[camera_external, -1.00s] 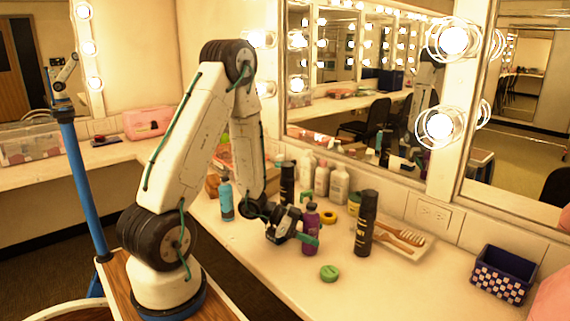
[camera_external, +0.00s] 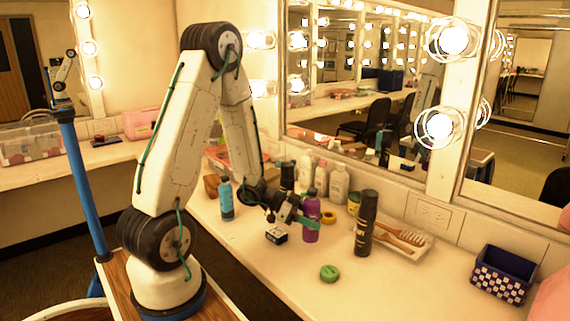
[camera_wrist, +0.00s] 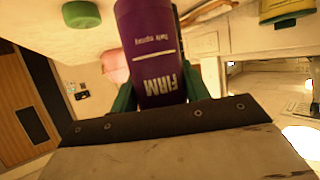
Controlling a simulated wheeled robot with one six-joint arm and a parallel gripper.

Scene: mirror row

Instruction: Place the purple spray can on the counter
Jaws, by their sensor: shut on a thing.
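The purple spray can (camera_external: 311,232) is upright in the external view, a little above the white counter (camera_external: 400,285). My gripper (camera_external: 309,221) is shut around its body from the left. In the wrist view the purple can (camera_wrist: 152,45) stands between the green fingers of my gripper (camera_wrist: 160,92), with its "FIRM" label upside down. The can's lower end runs out of the top of that view.
A black spray can (camera_external: 365,225) stands to the right, before a tray with brushes (camera_external: 405,238). A green lid (camera_external: 329,273) lies in front. A blue bottle (camera_external: 227,200) stands left, several bottles behind.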

